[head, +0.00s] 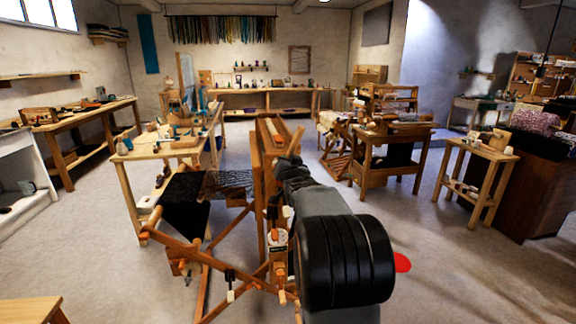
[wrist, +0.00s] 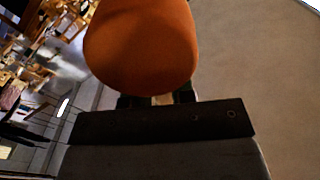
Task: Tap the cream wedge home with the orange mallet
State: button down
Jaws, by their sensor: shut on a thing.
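The orange mallet (wrist: 140,45) fills the upper middle of the wrist view, its rounded orange head close to the camera. My gripper (wrist: 156,100) is shut on it; the dark fingertips show just below the head, with a small pale bit between them. In the head view my arm hides the gripper and most of what it holds. The wooden loom (head: 258,190) stands just left of my arm, with dark cloth on it. I cannot pick out the cream wedge for certain; small pale pieces on the loom frame are too small to tell.
A cluttered wooden table (head: 150,153) stands left of the loom. A dark-topped bench (head: 392,132) and a small wooden stand (head: 484,152) are to the right. A red round patch (head: 402,262) shows beside my arm. The floor at front right is clear.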

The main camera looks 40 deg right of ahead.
jog(key=p+x, duration=0.1)
jog(key=x, duration=0.4)
jog(key=shift+w, duration=0.1)
jog(key=shift+w+d, duration=0.1)
jog(key=shift+w, duration=0.05)
jog(key=b+v, duration=0.2)
jog(key=v, duration=0.2)
jog(key=shift+s+b, duration=0.35)
jog(key=shift+b, duration=0.05)
jog(key=shift+s+a, duration=0.4)
jog(key=shift+s, duration=0.15)
